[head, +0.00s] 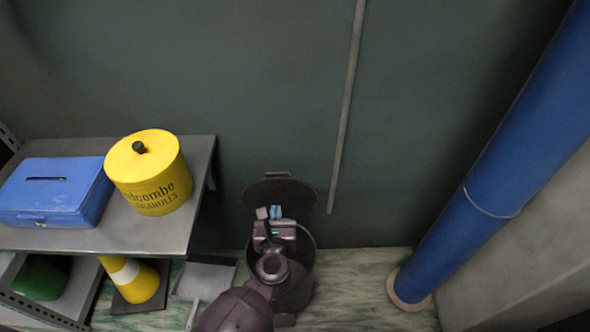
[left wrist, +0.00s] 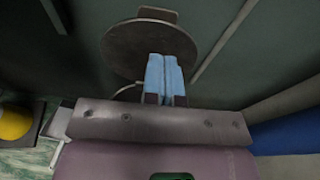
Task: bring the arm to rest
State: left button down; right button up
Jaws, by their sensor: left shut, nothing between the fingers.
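My left gripper (head: 276,213) is shut and empty, with its light blue fingertips together. It is over a dark round bin (head: 304,270) on the floor, whose round lid (head: 285,189) stands raised at the back. In the left wrist view the closed blue fingers (left wrist: 164,76) overlap the lower part of the grey lid (left wrist: 135,42). I cannot tell whether they touch it. The bin's inside is mostly hidden by my arm. My right gripper is not in view.
A metal shelf (head: 160,236) at the left holds a blue box (head: 60,205) and a yellow canister (head: 148,172). A yellow-and-white cone (head: 138,280) and a dustpan (head: 204,279) are near the floor. A thick blue pipe (head: 510,165) rises at the right. Floor is clear between bin and pipe.

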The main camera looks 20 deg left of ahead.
pick_arm(q)
jog(key=s+a+r+m+t+h+p, duration=0.1)
jog(key=s+a+r+m+h+p, duration=0.2)
jog(key=s+m, duration=0.5)
jog(key=s+a+r+m+t+h+p, duration=0.1)
jog(key=s+r+m+h+p, duration=0.25)
jog(key=m, duration=0.85)
jog(key=s+a+m+g+y+p, duration=0.1)
jog(key=s+a+m+g+p, duration=0.1)
jog(key=s+m, duration=0.7)
jog(key=s+a+r+m+g+y+p, duration=0.1)
jog(key=s+a+m+g, duration=0.3)
jog(key=s+m, duration=0.6)
jog(key=shift+a+r+m+g+p, duration=0.3)
jog(key=shift+a+m+p, duration=0.3)
jog(key=shift+m, duration=0.1)
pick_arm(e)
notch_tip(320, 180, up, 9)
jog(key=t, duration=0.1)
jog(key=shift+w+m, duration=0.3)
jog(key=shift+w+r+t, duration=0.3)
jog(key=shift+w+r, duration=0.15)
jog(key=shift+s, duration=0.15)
